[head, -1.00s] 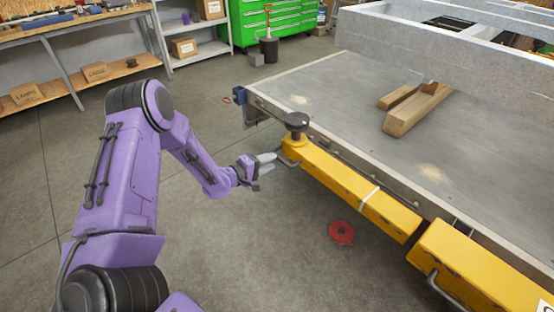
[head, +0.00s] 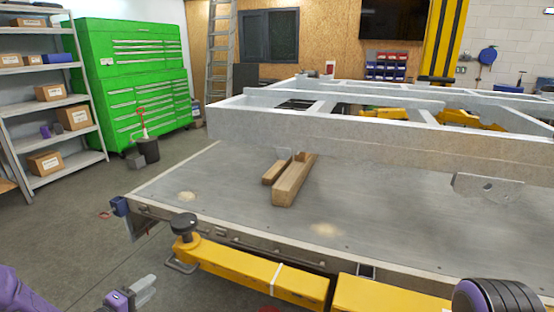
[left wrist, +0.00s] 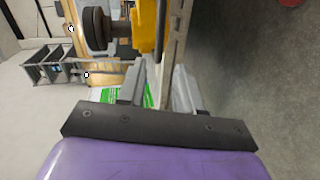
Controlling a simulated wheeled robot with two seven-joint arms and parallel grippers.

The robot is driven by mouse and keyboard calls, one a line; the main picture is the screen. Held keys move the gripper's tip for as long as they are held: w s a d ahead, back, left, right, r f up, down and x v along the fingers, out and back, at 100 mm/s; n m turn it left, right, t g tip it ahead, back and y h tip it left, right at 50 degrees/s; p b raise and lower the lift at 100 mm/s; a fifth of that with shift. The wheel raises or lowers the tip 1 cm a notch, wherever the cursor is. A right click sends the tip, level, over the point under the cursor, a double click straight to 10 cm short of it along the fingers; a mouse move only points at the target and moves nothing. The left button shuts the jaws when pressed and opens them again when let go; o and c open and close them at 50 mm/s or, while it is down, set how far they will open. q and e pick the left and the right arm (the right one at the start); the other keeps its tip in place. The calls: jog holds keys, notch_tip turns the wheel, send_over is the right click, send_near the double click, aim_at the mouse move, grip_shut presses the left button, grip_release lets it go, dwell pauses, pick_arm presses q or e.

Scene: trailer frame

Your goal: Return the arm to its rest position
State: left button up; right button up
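My left gripper (head: 143,288) is low in the head view, beside the left end of the yellow beam (head: 255,269) and apart from it. Its grey fingers point up and to the right. In the left wrist view the two fingers (left wrist: 159,78) stand apart with a gap and nothing held between them. Most of my left arm is out of view; a purple piece of it (head: 18,292) shows at the bottom left. A black and purple part of my right arm (head: 495,296) shows at the bottom right. My right gripper is not in view.
The grey platform (head: 220,215) carries wooden blocks (head: 295,180) and a pale trailer frame (head: 330,139). A black round pad (head: 184,222) tops the yellow beam's left end.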

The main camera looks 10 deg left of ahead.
pick_arm(q)
jog(key=s+d+f+m+g+y, duration=0.4)
jog(key=s+d+f+g+y, duration=0.2)
jog(key=s+f, duration=0.5)
jog(key=s+d+f+m+g, duration=0.1)
jog(key=s+d+f+g, duration=0.2)
jog(key=s, duration=0.7)
jog(key=s+d+f+m+g+y, duration=0.1)
jog(key=s+d+f+m+g, duration=0.1)
jog(key=s, duration=0.7)
jog(key=shift+s+d+f+g, duration=0.45)
jog(key=shift+d+f, duration=0.2)
jog(key=shift+f, duration=0.25)
jog(key=shift+w, duration=0.15)
